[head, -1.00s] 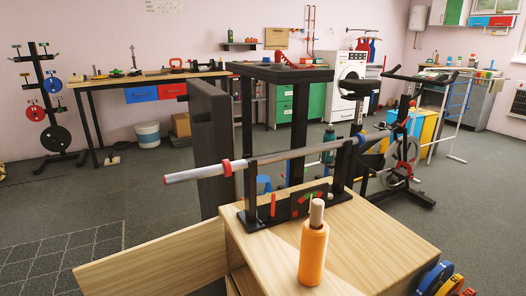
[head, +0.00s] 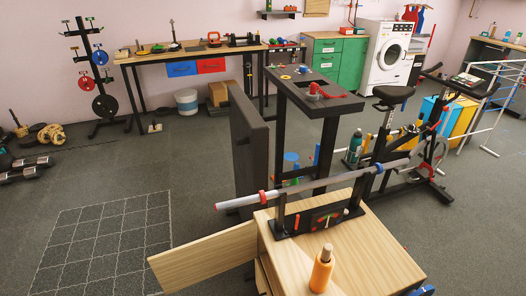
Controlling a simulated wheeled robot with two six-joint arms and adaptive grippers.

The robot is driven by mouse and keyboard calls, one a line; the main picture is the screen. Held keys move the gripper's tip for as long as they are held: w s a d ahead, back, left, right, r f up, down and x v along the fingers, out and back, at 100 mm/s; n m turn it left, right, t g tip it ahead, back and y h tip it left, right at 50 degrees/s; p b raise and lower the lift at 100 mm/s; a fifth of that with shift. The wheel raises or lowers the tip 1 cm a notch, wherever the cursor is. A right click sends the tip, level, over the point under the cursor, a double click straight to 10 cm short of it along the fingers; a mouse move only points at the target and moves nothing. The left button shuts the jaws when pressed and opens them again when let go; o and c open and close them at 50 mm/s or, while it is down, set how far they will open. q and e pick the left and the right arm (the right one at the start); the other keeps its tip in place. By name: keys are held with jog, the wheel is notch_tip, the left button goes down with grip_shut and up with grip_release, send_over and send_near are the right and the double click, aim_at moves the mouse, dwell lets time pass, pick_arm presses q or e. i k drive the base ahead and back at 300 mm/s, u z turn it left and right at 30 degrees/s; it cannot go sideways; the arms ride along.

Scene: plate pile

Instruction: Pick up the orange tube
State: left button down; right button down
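The orange tube (head: 321,272) stands upright on the wooden cabinet top (head: 372,262), near its front edge. It has a pale tan peg or cap sticking out of its top. A dark rack (head: 321,219) stands just behind it on the same top and bears a long grey bar (head: 318,184) with a red collar. Neither of my grippers shows in the head view.
A wooden panel (head: 205,255) juts out to the left of the cabinet. A dark upright slab (head: 249,150) and a black stand (head: 318,98) are behind it. An exercise bike (head: 410,140) stands at the right. Gridded floor (head: 100,240) at the left is clear.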

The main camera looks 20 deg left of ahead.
aim_at(321, 274)
jog(key=k, duration=0.5)
jog(key=u, duration=2.25)
jog(key=i, duration=4.25)
jog(key=z, duration=4.55)
jog(key=i, duration=1.05)
jog(key=z, duration=0.05)
